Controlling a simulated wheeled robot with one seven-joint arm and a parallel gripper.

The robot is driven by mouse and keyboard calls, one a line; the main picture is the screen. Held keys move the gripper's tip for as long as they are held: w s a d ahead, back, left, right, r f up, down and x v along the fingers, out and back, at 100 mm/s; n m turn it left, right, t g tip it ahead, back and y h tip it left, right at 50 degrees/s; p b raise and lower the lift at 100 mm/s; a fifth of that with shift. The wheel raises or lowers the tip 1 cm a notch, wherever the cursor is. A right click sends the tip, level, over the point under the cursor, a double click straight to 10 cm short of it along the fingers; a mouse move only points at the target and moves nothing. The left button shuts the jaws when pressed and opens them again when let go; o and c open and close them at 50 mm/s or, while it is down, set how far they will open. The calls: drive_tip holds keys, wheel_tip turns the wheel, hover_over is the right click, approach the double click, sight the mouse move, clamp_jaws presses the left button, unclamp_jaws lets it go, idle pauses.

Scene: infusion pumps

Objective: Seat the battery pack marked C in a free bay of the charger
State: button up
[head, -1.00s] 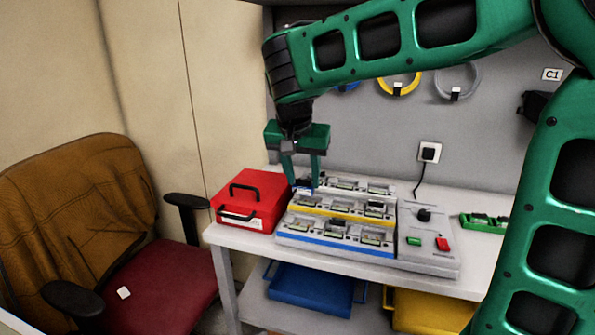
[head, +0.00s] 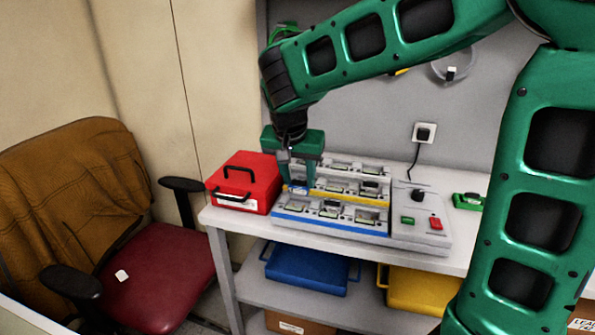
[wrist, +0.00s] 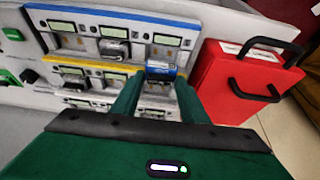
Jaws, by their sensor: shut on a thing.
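My gripper (head: 298,183) is shut on a dark battery pack with a blue face (head: 298,188), which also shows between the fingers in the wrist view (wrist: 160,71). No letter on it can be read. The charger (head: 420,236) is a grey stepped unit with a white back row, a yellow-edged middle row and a blue-edged front row of bays. The held pack is at the left end of the middle row in the head view. The fingers hide its lower part, so I cannot tell whether it touches the bay.
A red case (head: 245,182) stands close left of the charger. Dark packs sit in the middle row (head: 370,186) and front row (head: 330,210). A green tray (head: 468,201) lies right of the charger. Blue (head: 305,270) and yellow bins (head: 420,288) are on the shelf below.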

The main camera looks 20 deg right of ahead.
sight(298, 187)
drive_tip(key=shift+f, duration=1.8)
drive_tip(key=shift+f, duration=0.25)
drive_tip(key=o, duration=1.2)
drive_tip(key=v, duration=1)
drive_tip(key=shift+s+a+r, duration=0.1)
drive_tip(key=shift+a+r, duration=0.05)
drive_tip(key=shift+r, duration=0.1)
